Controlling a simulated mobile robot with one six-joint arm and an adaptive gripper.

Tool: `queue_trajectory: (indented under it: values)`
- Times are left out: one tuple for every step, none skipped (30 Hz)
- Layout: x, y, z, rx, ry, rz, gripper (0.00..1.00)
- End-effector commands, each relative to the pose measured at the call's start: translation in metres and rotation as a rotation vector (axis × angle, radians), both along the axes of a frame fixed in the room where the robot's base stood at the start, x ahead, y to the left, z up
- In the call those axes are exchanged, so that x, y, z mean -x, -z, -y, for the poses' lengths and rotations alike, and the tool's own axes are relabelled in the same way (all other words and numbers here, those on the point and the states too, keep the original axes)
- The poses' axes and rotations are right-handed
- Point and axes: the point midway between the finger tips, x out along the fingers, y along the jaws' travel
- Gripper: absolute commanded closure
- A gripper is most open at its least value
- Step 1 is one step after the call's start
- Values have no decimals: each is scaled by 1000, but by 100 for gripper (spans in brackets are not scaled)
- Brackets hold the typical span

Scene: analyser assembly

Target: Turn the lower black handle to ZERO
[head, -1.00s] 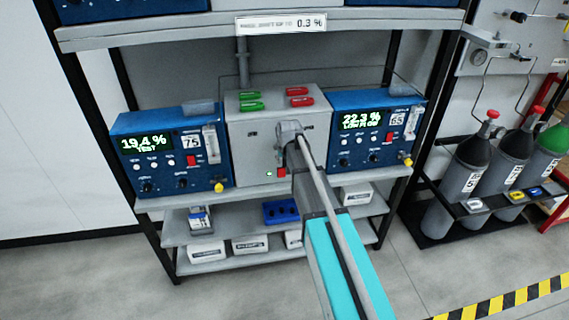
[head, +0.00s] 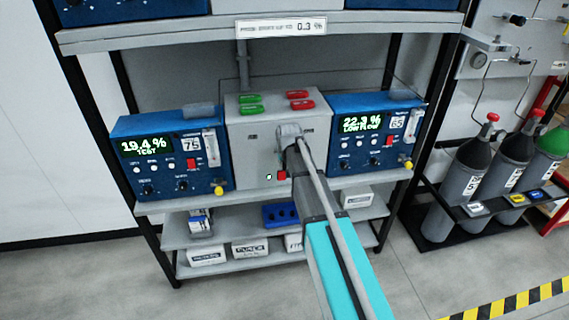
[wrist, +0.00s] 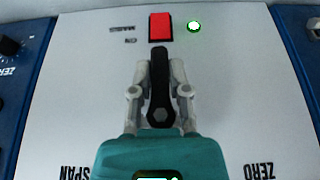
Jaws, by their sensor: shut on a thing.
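The black handle (wrist: 159,90) shows in the wrist view on the pale front panel (wrist: 80,100). Its long end points at the red switch (wrist: 160,27), midway between the inverted words SPAN (wrist: 74,172) and ZERO (wrist: 258,171). A hexagonal bolt head sits at its other end. My gripper (wrist: 160,80) is shut on the handle, one finger along each side. In the head view my gripper (head: 290,134) is against the grey box (head: 250,160) and hides the handle there. The red switch shows just below it (head: 282,175).
Blue analysers stand left (head: 172,155) and right (head: 375,130) of the box. The left reads 19.4 %, TEST. Green tags (head: 250,98) and red tags (head: 300,98) lie on the box top. Gas cylinders (head: 470,180) stand at the right. A green light (wrist: 194,27) glows beside the switch.

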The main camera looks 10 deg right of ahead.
Motion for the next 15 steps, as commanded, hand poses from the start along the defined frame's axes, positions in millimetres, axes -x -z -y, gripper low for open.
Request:
queue_trajectory:
  values:
    - [0,0,0,-4,-1,0,100]
    - [0,0,0,-7,0,0,100]
    - [0,0,0,-12,0,0,100]
    - [0,0,-1,-17,0,0,100]
    - [0,0,-1,-23,0,0,100]
    - [0,1,-1,-31,0,0,100]
    - [0,1,-1,-41,0,0,100]
    - [0,1,-1,-51,0,0,100]
    - [0,1,-2,-65,0,0,100]
    - [0,1,-2,-78,0,0,100]
    - [0,1,-3,-91,0,0,100]
    - [0,1,-3,-112,1,0,100]
    - [0,2,-3,-127,1,0,100]
    - [0,1,-4,-146,1,0,100]
    - [0,2,-4,-172,1,0,100]
